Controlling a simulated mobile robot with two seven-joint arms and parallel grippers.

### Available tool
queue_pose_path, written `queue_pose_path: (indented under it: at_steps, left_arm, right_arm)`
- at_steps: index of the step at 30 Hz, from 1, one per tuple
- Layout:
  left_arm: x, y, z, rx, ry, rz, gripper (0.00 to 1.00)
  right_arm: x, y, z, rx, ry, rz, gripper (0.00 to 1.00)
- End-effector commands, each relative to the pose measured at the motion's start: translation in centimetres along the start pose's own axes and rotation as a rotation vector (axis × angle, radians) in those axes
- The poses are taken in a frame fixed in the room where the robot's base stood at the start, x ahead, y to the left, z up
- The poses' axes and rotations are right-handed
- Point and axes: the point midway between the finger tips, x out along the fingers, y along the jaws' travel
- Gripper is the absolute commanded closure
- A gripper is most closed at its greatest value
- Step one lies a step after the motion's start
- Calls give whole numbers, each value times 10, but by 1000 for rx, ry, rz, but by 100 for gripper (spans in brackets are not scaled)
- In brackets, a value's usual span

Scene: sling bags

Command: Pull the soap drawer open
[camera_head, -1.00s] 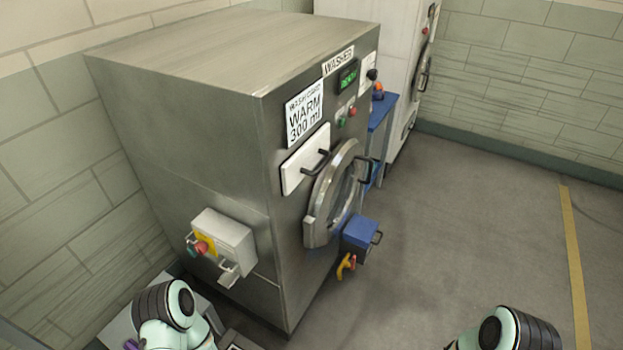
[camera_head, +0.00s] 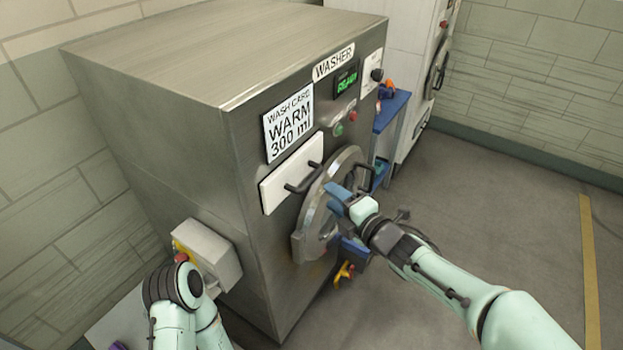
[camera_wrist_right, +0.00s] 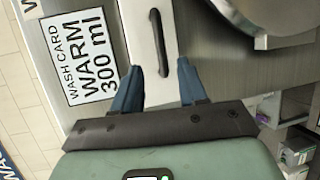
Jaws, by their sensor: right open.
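The soap drawer (camera_head: 290,172) is a white rectangular panel with a black bar handle (camera_head: 303,178), on the washer front (camera_head: 255,160) below the wash card. It looks flush with the washer front. My right gripper (camera_head: 338,192) is in front of the round door, right of the handle in the head view. In the right wrist view its blue fingers (camera_wrist_right: 160,85) are apart, with the drawer (camera_wrist_right: 150,30) and its handle (camera_wrist_right: 159,42) ahead, the handle's lower end near the gap between them. I cannot tell the remaining distance. My left gripper is not visible; only my left arm shows.
The round metal washer door (camera_head: 330,205) with a black handle lies right of the drawer. A grey box (camera_head: 208,255) with a red button juts from the washer's left side, close to my left arm. A blue cart (camera_head: 390,120) stands beyond. The floor at right is clear.

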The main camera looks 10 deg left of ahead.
Motion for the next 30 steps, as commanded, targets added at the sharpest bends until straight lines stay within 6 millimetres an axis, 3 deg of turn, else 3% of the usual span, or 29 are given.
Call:
queue_pose_path:
  at_steps: [9, 15, 29, 30]
  left_arm:
    - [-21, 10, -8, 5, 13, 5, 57]
    - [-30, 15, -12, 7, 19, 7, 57]
    - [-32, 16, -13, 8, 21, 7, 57]
    - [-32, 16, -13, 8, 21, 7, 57]
  right_arm:
    - [62, 2, 1, -1, 0, -2, 58]
    - [88, 2, 1, 1, -1, -1, 58]
    - [98, 0, 0, 4, -1, 0, 58]
    - [98, 0, 0, 4, -1, 0, 71]
